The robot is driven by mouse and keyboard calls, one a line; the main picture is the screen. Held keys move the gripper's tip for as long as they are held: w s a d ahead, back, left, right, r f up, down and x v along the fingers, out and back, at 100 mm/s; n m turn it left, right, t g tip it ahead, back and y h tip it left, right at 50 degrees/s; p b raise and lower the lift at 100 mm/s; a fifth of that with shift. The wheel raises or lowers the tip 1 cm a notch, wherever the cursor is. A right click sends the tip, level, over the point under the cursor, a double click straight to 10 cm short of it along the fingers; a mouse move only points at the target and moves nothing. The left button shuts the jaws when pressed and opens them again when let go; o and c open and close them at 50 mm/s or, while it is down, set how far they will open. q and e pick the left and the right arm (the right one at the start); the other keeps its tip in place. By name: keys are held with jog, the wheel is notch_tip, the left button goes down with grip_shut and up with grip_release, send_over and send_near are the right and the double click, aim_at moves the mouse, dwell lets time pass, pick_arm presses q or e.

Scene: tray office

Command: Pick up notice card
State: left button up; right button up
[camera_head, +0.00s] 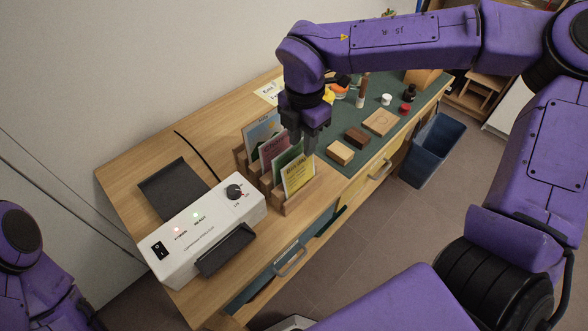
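Several cards stand upright in a slotted wooden rack (289,207) on the desk: a blue card, a pink card, a green card and, in front, a yellow card (298,176) with dark print. The print is too small for me to tell which one is the notice card. My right gripper (303,146) points down just above and behind the yellow card, close to the green and pink cards' upper edges. Its fingers overlap in this view, so I cannot tell their gap or any contact. Only part of my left arm shows at the lower left; its gripper is out of view.
A white laminator-like machine (185,237) stands left of the rack, with a dark tray (174,188) behind it. Wooden blocks (340,153) and small bottles lie on the green mat (399,118). A pale card (267,92) lies behind. A blue bin (432,150) stands on the floor.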

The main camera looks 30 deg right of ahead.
send_over(303, 169)
jog(key=a, duration=0.1)
jog(key=f, duration=0.4)
jog(key=shift+s+f, duration=0.3)
jog(key=shift+f, duration=0.05)
jog(key=f+p, duration=0.1)
jog(key=f, duration=0.4)
jog(key=shift+s+d+f+p, duration=0.1)
jog(key=shift+s+f+p, duration=0.1)
jog(key=shift+f+p, duration=0.15)
jog(key=shift+s+r, duration=0.1)
grip_shut()
